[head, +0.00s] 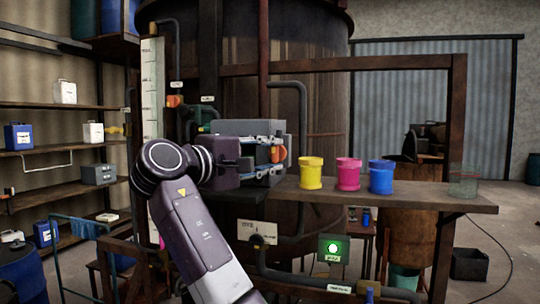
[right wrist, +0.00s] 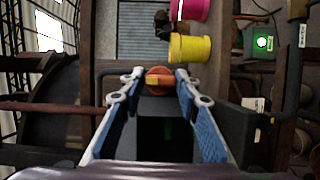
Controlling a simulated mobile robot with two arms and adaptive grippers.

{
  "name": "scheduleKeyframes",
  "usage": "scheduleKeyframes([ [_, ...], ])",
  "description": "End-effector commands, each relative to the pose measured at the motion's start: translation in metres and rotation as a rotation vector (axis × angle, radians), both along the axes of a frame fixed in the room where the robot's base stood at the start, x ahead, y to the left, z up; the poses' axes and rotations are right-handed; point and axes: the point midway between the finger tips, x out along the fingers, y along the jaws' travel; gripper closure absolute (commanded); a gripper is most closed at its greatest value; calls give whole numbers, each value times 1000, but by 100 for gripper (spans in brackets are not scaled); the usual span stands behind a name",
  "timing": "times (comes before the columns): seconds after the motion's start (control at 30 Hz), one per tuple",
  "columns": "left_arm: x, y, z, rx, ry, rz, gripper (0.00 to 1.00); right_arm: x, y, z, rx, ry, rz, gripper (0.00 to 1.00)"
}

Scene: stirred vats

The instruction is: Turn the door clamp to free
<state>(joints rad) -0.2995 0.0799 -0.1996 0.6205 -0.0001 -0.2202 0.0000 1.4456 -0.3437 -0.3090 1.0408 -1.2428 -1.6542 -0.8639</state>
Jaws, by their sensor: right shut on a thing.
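The door clamp appears as a round orange-red knob (head: 280,154) at the right end of a grey box (head: 248,127) in front of the big vat. My right gripper (head: 277,155) reaches in from the left, and its fingertips are closed around the knob. In the right wrist view the knob (right wrist: 158,77) sits between the two fingertips (right wrist: 157,88), with a small yellow mark on its face. The fingers hide part of the knob and the box. My left gripper is not in view.
A wooden shelf (head: 430,199) to the right holds a yellow cup (head: 311,173), a pink cup (head: 348,174), a blue cup (head: 381,177) and a clear glass (head: 464,182). Pipes run around the vat (head: 310,60). A green lamp (head: 333,248) glows below.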

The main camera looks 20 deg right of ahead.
Motion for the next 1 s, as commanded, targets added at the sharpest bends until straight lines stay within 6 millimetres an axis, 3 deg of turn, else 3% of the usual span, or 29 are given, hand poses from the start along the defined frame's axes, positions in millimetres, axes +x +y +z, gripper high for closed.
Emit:
scheduleKeyframes([
  [0.17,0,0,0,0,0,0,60,0,0,-1,4,1,-1,94],
  [0.2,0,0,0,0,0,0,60,0,0,-1,4,1,-1,66],
  [0.33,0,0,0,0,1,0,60,0,0,-1,3,1,-1,52],
  [0.67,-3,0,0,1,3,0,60,-2,3,0,1,1,0,52],
  [1.0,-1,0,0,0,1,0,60,-36,55,1,-1,-3,2,52],
])
